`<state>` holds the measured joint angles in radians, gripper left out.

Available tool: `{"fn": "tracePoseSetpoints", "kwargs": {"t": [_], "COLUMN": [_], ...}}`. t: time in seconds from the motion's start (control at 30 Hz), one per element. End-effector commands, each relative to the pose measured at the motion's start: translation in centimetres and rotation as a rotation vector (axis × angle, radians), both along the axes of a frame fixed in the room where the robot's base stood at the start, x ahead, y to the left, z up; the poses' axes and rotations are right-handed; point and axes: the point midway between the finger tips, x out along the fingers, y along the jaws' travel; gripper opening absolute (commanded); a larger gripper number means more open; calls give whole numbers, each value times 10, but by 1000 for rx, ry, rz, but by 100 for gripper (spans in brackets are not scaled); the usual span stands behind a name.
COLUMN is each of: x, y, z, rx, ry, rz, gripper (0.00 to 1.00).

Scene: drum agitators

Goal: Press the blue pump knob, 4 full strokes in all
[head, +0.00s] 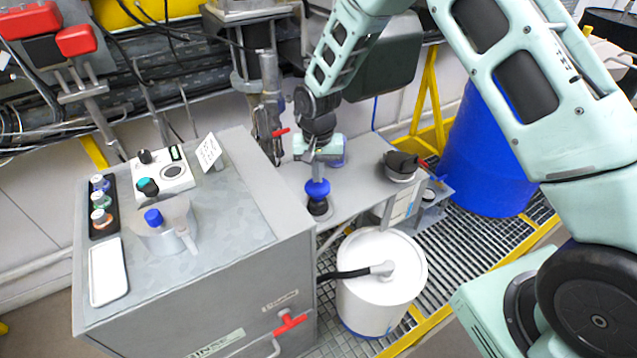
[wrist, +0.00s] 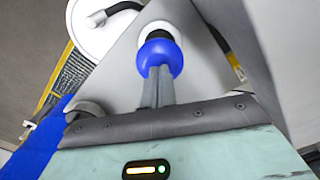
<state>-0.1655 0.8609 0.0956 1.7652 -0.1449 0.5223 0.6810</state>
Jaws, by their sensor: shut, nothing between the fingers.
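The blue pump knob (head: 318,189) stands on a black collar (head: 318,208) near the front edge of the grey shelf. In the wrist view the blue knob (wrist: 163,50) is at the upper middle, with a white and black part beyond it. My gripper (head: 319,178) is above the knob, pointing down, with its fingers together and empty. In the wrist view the fingertips of my gripper (wrist: 156,72) overlap the near side of the knob. I cannot tell whether they touch it. The pump's stem is mostly hidden.
A grey cabinet (head: 250,285) to the left carries a metal jug with a blue knob (head: 153,217), a control box (head: 162,175) and a tray of vials (head: 102,210). A white drum (head: 383,290) stands in front of the shelf. A dark cup (head: 400,168) sits to the right.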

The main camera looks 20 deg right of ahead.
Motion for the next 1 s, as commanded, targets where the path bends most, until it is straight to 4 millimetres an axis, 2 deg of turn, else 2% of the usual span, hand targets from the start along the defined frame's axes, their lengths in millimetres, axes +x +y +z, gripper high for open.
{"fn": "tracePoseSetpoints", "kwargs": {"t": [0.9, 1.0], "x": [0, 0], "y": [0, 0], "z": [-42, -40], "rx": [-1, -1], "ry": [0, 0], "rz": [0, 0], "gripper": [0, 0]}}
